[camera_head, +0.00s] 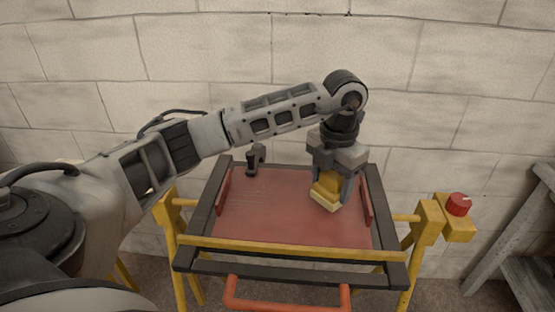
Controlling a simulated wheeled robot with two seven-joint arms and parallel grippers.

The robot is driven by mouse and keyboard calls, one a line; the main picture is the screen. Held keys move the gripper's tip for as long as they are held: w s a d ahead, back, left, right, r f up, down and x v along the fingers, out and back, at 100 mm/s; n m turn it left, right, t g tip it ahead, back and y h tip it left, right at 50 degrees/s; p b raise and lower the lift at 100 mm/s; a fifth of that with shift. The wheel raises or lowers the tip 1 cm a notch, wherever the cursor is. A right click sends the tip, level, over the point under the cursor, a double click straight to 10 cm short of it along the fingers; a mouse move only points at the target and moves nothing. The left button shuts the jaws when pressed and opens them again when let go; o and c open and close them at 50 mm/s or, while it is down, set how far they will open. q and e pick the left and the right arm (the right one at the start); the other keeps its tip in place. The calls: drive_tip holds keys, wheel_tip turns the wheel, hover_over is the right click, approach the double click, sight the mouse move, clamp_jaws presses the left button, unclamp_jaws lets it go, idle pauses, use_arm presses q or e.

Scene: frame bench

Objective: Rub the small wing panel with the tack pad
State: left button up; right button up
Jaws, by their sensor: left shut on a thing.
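The small wing panel (275,217) is a flat reddish sheet held in a dark frame on a yellow stand. Pale streaks show on its left part. My left gripper (331,186) points down over the right part of the panel and is shut on the tack pad (326,193), a yellow block with a paler underside. The pad is at or just above the panel's surface; I cannot tell whether it touches. My right gripper is not in view.
A dark clamp (255,160) stands at the frame's back left. Red strips (367,202) line the panel's sides. A yellow box with a red knob (458,204) sits at the right. An orange handle (287,306) sticks out in front. A block wall is close behind.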

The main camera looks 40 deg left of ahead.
use_arm(q)
drive_tip(key=shift+r+p, duration=1.65)
drive_tip(key=shift+r, duration=1.05)
drive_tip(key=shift+s, duration=0.1)
